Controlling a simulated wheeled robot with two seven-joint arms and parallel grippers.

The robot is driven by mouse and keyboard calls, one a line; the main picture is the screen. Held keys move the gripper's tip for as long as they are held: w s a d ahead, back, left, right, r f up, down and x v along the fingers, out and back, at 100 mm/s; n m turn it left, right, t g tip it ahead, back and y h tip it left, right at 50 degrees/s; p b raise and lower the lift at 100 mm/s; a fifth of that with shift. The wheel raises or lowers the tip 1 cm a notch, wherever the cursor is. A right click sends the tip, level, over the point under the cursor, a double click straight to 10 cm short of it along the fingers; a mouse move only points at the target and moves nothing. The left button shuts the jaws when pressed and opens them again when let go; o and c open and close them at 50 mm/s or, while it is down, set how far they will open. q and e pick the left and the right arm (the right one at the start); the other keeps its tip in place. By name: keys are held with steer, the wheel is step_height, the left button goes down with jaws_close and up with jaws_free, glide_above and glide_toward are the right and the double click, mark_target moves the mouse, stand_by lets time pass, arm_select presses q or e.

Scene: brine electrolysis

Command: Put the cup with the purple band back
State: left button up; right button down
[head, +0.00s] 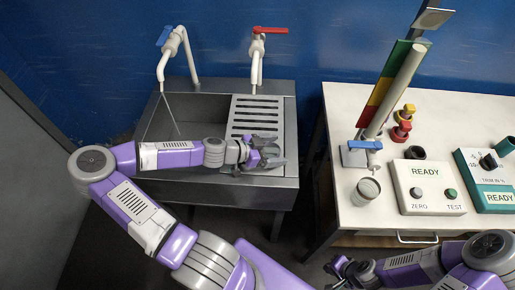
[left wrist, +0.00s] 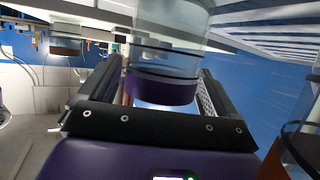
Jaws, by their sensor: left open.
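The cup with the purple band (left wrist: 165,75) shows in the left wrist view as a clear vessel with a purple band low on its wall. It sits between the fingers of my left gripper (left wrist: 150,95), which is open; I cannot tell whether they touch it. In the head view my left gripper (head: 270,154) is at the front of the slotted drainboard (head: 256,108), beside the sink, and the cup is not clearly visible there. My right gripper (head: 347,268) is low, in front of the white table; its jaws are too small and dark to judge.
The sink basin (head: 190,115) is left of the drainboard, with blue-handled (head: 165,36) and red-handled (head: 270,30) taps behind. On the white table (head: 345,105) stand another cup (head: 367,189), a tilted column (head: 395,90) and a READY box (head: 428,187). A floor gap separates sink and table.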

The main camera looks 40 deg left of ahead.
arm_select(q)
steer(key=p+v, duration=0.3)
steer(key=v, duration=0.8)
steer(key=shift+s+r, duration=0.1)
steer(key=shift+s, duration=0.05)
